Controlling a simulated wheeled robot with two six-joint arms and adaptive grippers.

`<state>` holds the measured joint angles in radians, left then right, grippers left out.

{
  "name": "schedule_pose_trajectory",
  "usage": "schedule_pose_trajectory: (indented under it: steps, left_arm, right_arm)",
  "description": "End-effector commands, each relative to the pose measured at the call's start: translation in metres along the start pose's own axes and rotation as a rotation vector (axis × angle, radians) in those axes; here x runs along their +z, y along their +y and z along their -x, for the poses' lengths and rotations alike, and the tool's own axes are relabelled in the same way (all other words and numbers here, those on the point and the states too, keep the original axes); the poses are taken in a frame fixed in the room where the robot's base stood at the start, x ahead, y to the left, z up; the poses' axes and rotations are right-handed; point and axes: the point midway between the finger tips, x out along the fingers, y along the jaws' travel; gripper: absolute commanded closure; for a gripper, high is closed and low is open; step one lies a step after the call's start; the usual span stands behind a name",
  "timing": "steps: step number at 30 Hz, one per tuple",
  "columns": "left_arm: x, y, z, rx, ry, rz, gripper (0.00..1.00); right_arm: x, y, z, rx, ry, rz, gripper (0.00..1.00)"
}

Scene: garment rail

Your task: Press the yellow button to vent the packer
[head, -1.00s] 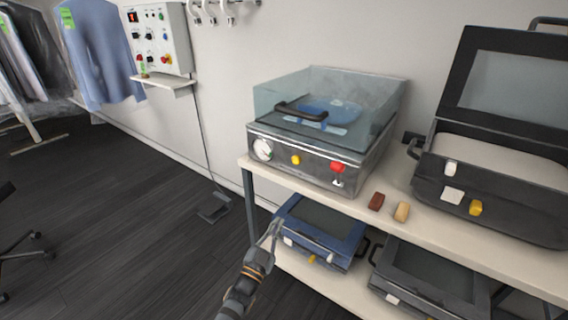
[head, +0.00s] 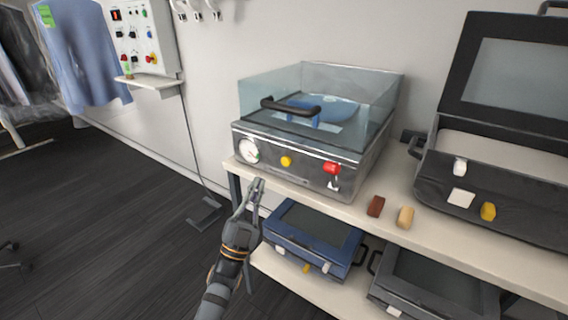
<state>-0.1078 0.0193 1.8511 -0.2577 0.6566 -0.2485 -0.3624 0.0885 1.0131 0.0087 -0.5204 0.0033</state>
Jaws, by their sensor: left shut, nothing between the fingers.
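The packer (head: 312,120) is a metal box with a clear lid and black handle, standing on the shelf's top board. Its front panel carries a yellow button (head: 286,161), a round gauge (head: 248,151) to the left, and a red switch (head: 331,168) to the right. A blue item shows under the lid. My left gripper (head: 258,184) is shut and empty, in front of and below the panel. In the picture its tips lie below and left of the yellow button, apart from it. My right gripper is not in view.
An open black case (head: 490,190) with its own yellow knob (head: 488,211) stands to the right. A brown block (head: 375,206) and a tan block (head: 405,217) lie between. A blue case (head: 312,236) sits on the lower shelf. A control panel (head: 140,35) hangs on the wall.

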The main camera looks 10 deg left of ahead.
Motion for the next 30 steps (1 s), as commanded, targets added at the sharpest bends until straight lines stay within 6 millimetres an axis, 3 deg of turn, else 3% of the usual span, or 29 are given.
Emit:
schedule_pose_trajectory:
  steps: [15, 30]
  left_arm:
    - [0.036, 0.036, -0.047, 0.0, 0.001, 0.001, 1.0]
    - [0.04, 0.04, -0.055, 0.001, -0.001, 0.001, 1.0]
  right_arm:
    - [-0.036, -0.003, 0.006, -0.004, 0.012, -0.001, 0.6]
    - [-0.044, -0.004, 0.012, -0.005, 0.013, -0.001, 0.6]
